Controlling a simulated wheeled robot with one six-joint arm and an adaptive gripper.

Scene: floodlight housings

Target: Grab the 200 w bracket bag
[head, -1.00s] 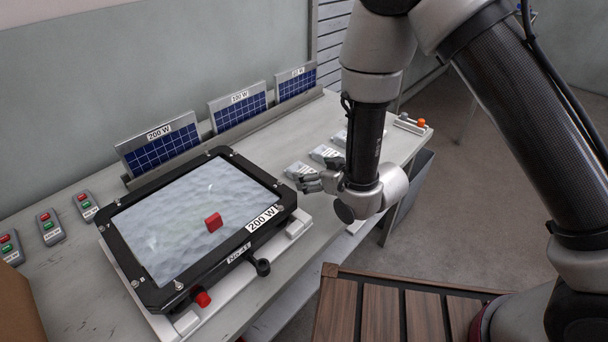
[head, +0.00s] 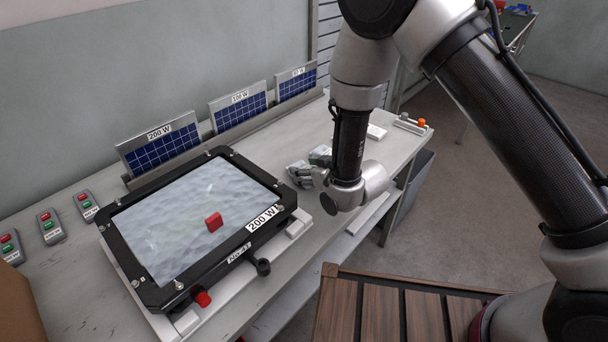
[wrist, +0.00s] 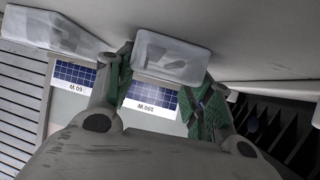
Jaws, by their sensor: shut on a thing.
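A small clear bag (wrist: 172,58) sits between the green-padded fingers of my gripper (wrist: 166,78) in the wrist view; its label is not readable. In the head view my gripper (head: 307,176) is low at the table's front part, right of the large floodlight, shut on the nearest bag of the row, which its fingers mostly cover. A second bag (head: 320,154) lies just behind it, and a third pale bag (head: 376,131) lies farther right, beyond my wrist. Another bag (wrist: 55,30) shows at the wrist view's upper left.
The black-framed floodlight housing (head: 276,195) marked 200 W, with a red block (head: 213,222) on its glass, fills the table's middle. Solar panels (head: 160,145) stand along the back. Several button boxes (head: 51,227) lie at left. A slatted wooden surface (head: 385,310) is in front.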

